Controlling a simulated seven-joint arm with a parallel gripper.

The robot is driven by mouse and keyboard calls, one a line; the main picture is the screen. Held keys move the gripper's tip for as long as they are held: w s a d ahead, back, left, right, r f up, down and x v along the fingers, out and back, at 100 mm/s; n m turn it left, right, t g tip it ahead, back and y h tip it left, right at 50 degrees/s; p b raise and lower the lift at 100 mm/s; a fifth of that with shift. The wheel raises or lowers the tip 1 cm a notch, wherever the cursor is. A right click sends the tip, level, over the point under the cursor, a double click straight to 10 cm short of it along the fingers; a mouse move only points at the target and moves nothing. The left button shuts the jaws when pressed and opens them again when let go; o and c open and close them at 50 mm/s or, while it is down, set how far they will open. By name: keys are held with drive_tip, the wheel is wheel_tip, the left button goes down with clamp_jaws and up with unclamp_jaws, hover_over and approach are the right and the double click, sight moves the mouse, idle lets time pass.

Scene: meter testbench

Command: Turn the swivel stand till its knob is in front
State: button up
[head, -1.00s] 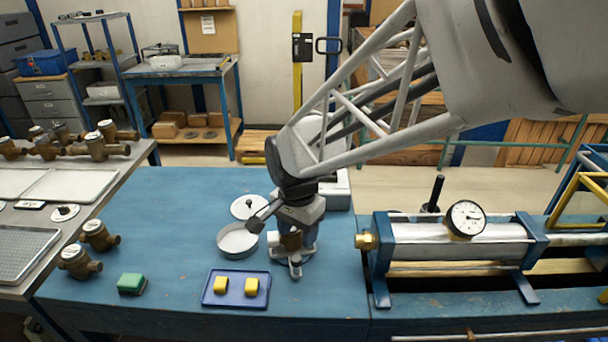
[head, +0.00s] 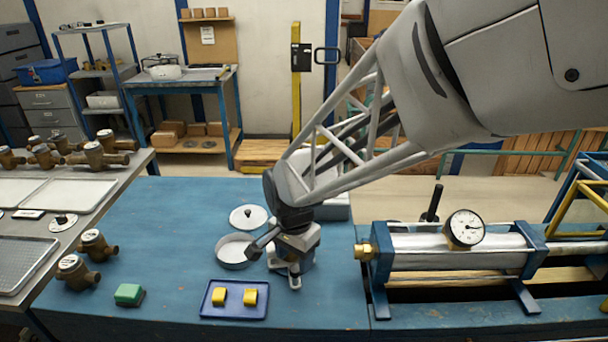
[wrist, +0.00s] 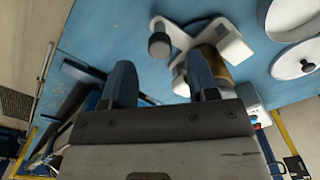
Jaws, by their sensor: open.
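The swivel stand (head: 294,281) is on the blue bench, mostly hidden under my arm in the head view. In the wrist view its pale grey, lobed body (wrist: 232,45) shows beyond my fingers, with a brass-coloured part partly covered by one finger. A short grey knob (wrist: 159,46) sticks out from one arm of the stand and lies beyond the gap between my fingers. My gripper (wrist: 162,82) is open, with nothing between its fingers. In the head view my gripper (head: 270,242) is low over the stand; contact cannot be told.
A round dish (head: 234,252) and a white lid (head: 248,217) are close left of the stand. A blue tray (head: 234,311) with yellow blocks lies in front. A green block (head: 129,294) is at left. A gauge cylinder rig (head: 455,256) stands at right.

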sight(295, 268)
drive_tip(key=shift+f, duration=1.75)
clamp_jaws()
